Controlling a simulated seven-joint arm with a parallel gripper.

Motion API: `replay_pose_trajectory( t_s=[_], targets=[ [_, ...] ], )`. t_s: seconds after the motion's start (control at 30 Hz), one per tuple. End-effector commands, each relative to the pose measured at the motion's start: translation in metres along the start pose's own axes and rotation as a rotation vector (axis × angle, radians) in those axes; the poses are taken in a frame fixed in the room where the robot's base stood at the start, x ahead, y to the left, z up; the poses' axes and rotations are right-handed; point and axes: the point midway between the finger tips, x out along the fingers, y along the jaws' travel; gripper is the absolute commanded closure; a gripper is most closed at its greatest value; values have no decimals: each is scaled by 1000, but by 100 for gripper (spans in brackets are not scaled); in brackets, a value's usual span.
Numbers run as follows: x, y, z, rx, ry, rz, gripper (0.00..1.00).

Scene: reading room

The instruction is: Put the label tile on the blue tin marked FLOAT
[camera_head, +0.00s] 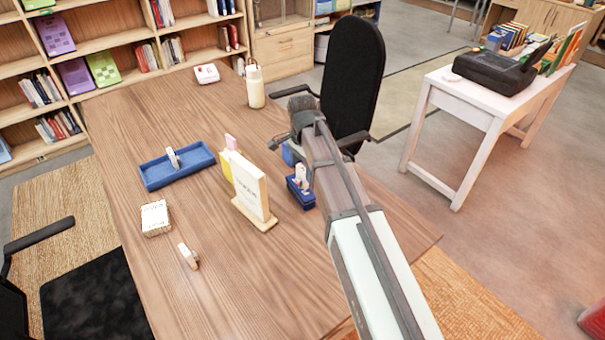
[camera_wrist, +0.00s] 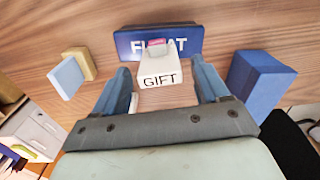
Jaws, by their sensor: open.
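The blue tin (camera_head: 303,199) stands on the wooden table, partly behind my arm; in the wrist view the tin (camera_wrist: 128,43) shows white letters, F and AT clear, the middle covered. A white label tile (camera_head: 302,174) stands upright on or against the tin; I cannot tell exactly which. In the wrist view the tile (camera_wrist: 160,72) reads GIFT, with a pink patch behind its top. My gripper (camera_head: 291,158) is open over the tin. In the wrist view its fingers (camera_wrist: 162,75) are apart, one on each side of the tile.
A second blue box (camera_wrist: 262,85) is right in the wrist view. A sign on a wooden base (camera_head: 251,187) stands left of the tin. A blue tray (camera_head: 190,171) holds a white piece; another white piece (camera_head: 188,256) lies nearer.

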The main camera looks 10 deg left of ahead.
Motion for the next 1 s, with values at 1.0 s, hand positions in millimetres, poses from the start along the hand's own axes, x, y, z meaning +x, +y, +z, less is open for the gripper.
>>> replay_pose_trajectory(
  t_s=[1.0],
  targets=[
    [-87,0,0,0,0,0,26]
  ],
)
